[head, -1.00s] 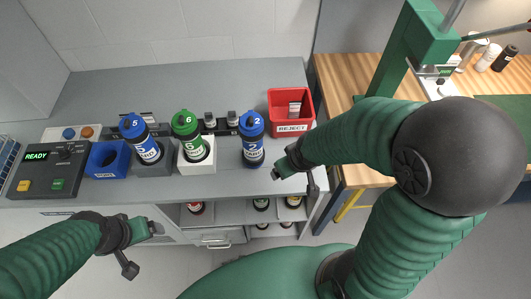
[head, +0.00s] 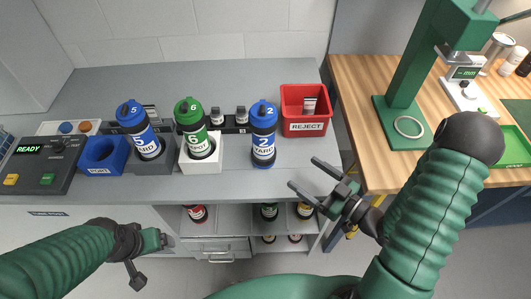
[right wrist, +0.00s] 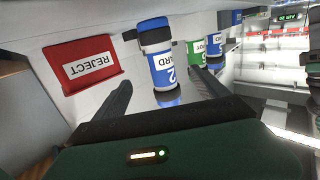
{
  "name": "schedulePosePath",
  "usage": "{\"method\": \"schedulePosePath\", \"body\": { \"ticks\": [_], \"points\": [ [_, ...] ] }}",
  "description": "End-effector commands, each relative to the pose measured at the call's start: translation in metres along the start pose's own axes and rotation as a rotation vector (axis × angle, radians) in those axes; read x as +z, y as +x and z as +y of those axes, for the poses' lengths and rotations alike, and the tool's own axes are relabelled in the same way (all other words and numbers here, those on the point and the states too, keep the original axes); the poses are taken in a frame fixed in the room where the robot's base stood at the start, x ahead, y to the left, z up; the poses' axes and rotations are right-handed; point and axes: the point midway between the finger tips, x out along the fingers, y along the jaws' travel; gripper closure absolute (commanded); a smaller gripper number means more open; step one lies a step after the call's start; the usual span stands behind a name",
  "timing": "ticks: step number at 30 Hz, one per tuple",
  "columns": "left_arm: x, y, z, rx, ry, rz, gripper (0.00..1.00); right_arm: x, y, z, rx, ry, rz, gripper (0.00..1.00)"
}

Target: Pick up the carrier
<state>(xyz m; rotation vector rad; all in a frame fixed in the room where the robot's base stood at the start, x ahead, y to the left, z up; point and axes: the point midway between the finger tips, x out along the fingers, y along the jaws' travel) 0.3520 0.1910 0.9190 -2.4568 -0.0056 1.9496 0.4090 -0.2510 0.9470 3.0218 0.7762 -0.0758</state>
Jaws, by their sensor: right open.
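A blue-capped carrier marked 2 (head: 264,135) stands upright on the grey counter, right of the others. It also shows between my spread fingers in the right wrist view (right wrist: 160,65). A green carrier marked 6 (head: 191,128) stands in a white holder, and a blue carrier marked 5 (head: 137,127) stands in a grey holder to its left. My right gripper (head: 303,173) is open and empty, in front and to the right of carrier 2, not touching it. My left gripper (head: 158,240) hangs low in front of the counter; its fingers are too unclear to judge.
A red reject bin (head: 304,122) stands right of carrier 2. An empty blue holder (head: 105,152) and a control panel reading READY (head: 45,165) are at the left. A wooden table (head: 370,95) with a green stand is at the right. Shelves with bottles lie below the counter.

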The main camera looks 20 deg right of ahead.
Motion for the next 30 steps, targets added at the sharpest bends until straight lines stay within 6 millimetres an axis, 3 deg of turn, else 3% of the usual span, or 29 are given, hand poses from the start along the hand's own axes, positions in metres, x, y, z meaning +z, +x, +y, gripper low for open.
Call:
{"method": "schedulePosePath", "body": {
  "ticks": [2, 5, 13, 15, 30],
  "points": [
    [0.001, 0.005, 0.0, 0.0, 0.0, 0.0, 0.17, -0.004, -0.001, -0.002, -0.003, 0.013, 0.049, 0.17],
    [0.002, 0.011, 0.0, 0.0, -0.001, 0.001, 0.17, -0.006, 0.014, -0.003, -0.009, 0.01, 0.059, 0.17],
    [0.015, 0.062, 0.0, 0.0, -0.001, 0.0, 0.17, -0.004, 0.084, -0.002, -0.01, 0.008, 0.059, 0.17],
    [0.013, 0.052, 0.0, 0.0, 0.0, -0.001, 0.17, -0.014, 0.097, -0.001, -0.008, 0.012, 0.056, 0.17],
    [0.011, 0.048, 0.0, 0.0, 0.0, 0.001, 0.17, -0.02, 0.163, 0.007, -0.005, 0.015, 0.055, 0.17]
  ]
}}
